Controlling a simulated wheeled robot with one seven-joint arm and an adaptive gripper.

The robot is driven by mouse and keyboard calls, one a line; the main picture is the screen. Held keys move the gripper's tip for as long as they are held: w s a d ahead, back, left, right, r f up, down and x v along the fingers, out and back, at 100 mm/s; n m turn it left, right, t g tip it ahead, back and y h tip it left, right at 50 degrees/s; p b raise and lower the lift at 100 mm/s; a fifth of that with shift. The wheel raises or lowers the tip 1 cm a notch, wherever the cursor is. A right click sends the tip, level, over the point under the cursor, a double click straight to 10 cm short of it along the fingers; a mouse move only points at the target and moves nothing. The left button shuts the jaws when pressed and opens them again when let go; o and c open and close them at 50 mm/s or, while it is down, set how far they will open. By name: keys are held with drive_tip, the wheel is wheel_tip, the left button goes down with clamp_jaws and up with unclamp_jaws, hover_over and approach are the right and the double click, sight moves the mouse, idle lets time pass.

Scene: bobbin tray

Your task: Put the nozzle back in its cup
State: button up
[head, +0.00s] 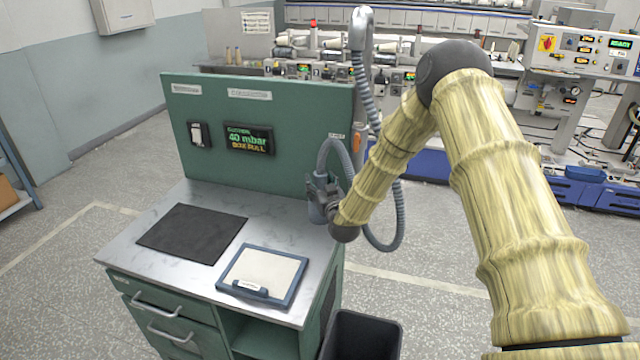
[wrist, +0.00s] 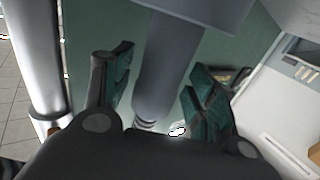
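My gripper (head: 322,190) is at the right end of the bench, in front of the green panel's right edge. In the wrist view its two teal finger pads (wrist: 163,85) stand apart, one on each side of a smooth grey cylinder, the nozzle (wrist: 165,70). The right pad looks close against it; a thin strip of green shows beside the left pad, so contact is unclear. A ribbed grey hose (head: 398,215) loops from the gripper area to a chrome overhead pipe (head: 362,30). A grey block (wrist: 205,8) is at the nozzle's upper end. I cannot make out the cup for certain.
The steel bench holds a black mat (head: 192,232) and a blue-rimmed tray (head: 225,283). The green panel (head: 285,110) carries a display reading 40 mbar (head: 248,139). An orange item (head: 358,138) is at its right edge. A dark bin (head: 362,335) stands below on the floor.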

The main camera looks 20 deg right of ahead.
drive_tip(key=s+b, duration=0.4)
drive_tip(key=s, duration=0.8)
drive_tip(key=shift+r, duration=0.1)
idle(1.4)
drive_tip(key=shift+c, duration=0.5)
